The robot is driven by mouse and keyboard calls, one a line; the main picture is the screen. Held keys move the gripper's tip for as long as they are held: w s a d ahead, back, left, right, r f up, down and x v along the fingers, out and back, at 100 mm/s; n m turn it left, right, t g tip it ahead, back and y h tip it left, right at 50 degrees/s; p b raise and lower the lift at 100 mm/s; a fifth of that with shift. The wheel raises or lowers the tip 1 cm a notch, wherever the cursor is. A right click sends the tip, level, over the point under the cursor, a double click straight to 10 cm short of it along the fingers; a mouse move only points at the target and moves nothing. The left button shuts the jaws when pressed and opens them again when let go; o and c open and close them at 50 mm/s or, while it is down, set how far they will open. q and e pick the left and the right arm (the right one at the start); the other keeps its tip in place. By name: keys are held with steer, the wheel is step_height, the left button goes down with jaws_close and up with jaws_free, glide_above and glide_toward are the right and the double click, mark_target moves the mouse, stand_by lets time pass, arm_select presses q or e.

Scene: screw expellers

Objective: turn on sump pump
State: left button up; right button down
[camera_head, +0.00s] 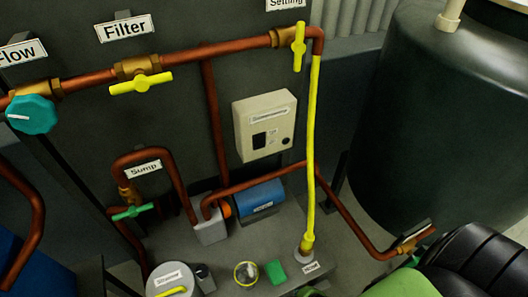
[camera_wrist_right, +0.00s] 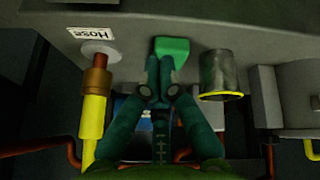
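A beige control box (camera_head: 267,125) is on the grey panel in the head view. It has a dark switch (camera_head: 259,140), a round black button and a label too small to read surely. Below it a blue motor (camera_head: 262,197) with an orange end joins a grey pump block (camera_head: 211,228) on the pipework. A sign "Sump" hangs by a pipe with a green-handled valve (camera_head: 132,212). My left gripper is not in view.
The green block (camera_head: 275,272) sits between a metal cup (camera_head: 246,273) and the yellow hose (camera_head: 312,150) on the bench. A lidded grey pot (camera_head: 172,280) stands left. Copper pipes with yellow-handled valves cross above the box. A large dark tank (camera_head: 425,130) is right.

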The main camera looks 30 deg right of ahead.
mark_target(260, 145)
steer(key=w+d+r+n+t+b, duration=0.25)
steer(key=w+r+n+t, duration=0.35)
steer(key=w+r, duration=1.15)
step_height(260, 145, up, 20)
steer(key=w+d+n+t, duration=0.1)
steer(key=n+t, duration=0.3)
steer(key=shift+w+f+n+t+h, duration=0.25)
steer(key=shift+w+n+t+h, duration=0.05)
steer(key=shift+w+t, duration=0.1)
steer(key=shift+d, duration=0.1)
steer(key=w, duration=0.4)
steer(key=w+f+p, duration=0.1)
steer(key=w, duration=0.4)
steer(key=w+p, duration=0.1)
steer(key=w, duration=0.4)
steer(key=shift+d+f, duration=0.4)
